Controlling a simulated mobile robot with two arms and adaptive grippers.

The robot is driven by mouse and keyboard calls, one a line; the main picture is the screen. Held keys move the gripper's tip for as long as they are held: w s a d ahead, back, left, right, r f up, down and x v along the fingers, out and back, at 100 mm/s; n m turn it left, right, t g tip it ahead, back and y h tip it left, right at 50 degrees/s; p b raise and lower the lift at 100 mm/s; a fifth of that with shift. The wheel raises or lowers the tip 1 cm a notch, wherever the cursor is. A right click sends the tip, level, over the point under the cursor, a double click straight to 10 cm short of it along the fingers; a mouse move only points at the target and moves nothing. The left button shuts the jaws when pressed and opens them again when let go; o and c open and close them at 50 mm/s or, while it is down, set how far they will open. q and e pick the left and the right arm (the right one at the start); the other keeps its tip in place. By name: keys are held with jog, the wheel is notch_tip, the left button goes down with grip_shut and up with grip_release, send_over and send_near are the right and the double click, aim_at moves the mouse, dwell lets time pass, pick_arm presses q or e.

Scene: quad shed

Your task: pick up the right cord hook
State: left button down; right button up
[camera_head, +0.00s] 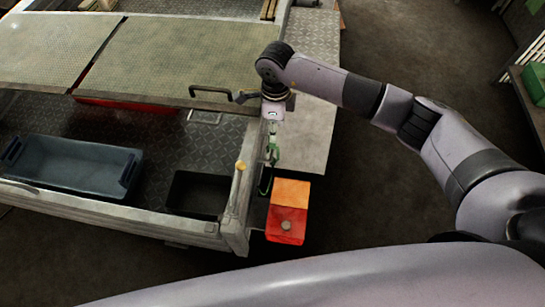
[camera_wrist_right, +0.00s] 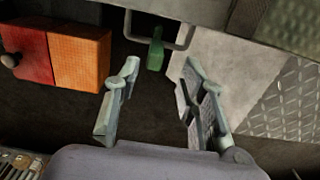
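In the right wrist view, a small green piece (camera_wrist_right: 155,52) hangs at a grey U-shaped metal bar (camera_wrist_right: 186,38). It may be the right cord hook, but I cannot tell for sure. My right gripper (camera_wrist_right: 157,80) is open, and nothing shows between its fingers. The green piece appears beyond the fingertips, roughly centred in the gap and apart from them. In the head view, my right gripper (camera_head: 269,170) points down beside the corner of the metal-sided bed, where its fingers partly hide what is below. My left gripper is not in view.
An orange and red box (camera_head: 290,193) is close to the gripper. The bed holds a blue-grey bin (camera_head: 75,164) and a black bin (camera_head: 197,193). A dark handle (camera_head: 215,90) is near my wrist. Open floor (camera_head: 390,190) lies to the right.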

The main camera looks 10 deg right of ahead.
aim_at(272, 145)
jog(key=f, duration=0.1)
jog(key=f+b, duration=0.1)
jog(key=f, duration=0.1)
jog(key=f+b, duration=0.1)
jog(key=shift+s+a+f, duration=0.2)
jog(key=shift+a+f, duration=0.2)
jog(key=shift+c, duration=0.4)
grip_shut()
jog(key=shift+r, duration=0.1)
